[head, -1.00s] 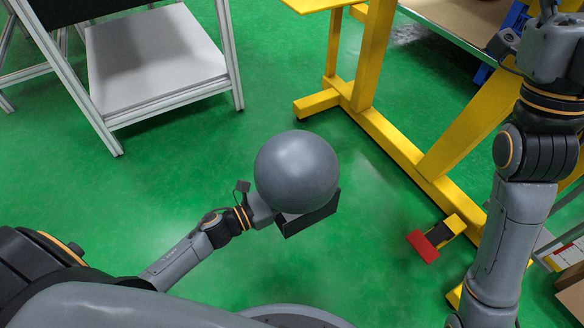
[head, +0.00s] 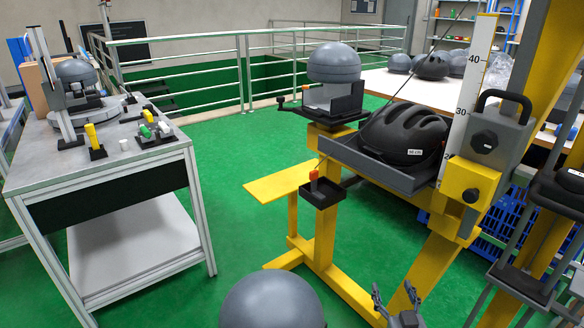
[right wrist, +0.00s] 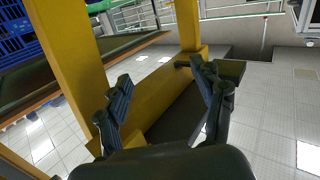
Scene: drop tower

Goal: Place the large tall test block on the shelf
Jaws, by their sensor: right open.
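A large grey rounded block (head: 274,302) shows at the bottom of the head view, cut off by the lower edge. My left gripper is outside the view, so its hold on this block cannot be seen now. My right gripper (head: 394,290) is open at the bottom right of the head view, in front of the yellow frame. In the right wrist view its open fingers (right wrist: 162,76) have a yellow beam behind them and nothing between them. A white lower shelf (head: 135,250) sits under the workbench at left. I cannot tell which shelf the task means.
The workbench (head: 35,160) holds another grey dome and small tools. The yellow drop tower (head: 325,225) carries a grey dome (head: 334,62), a tray with a black helmet (head: 402,135) and a yellow plate (head: 283,182). Green floor (head: 230,225) is clear between bench and tower.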

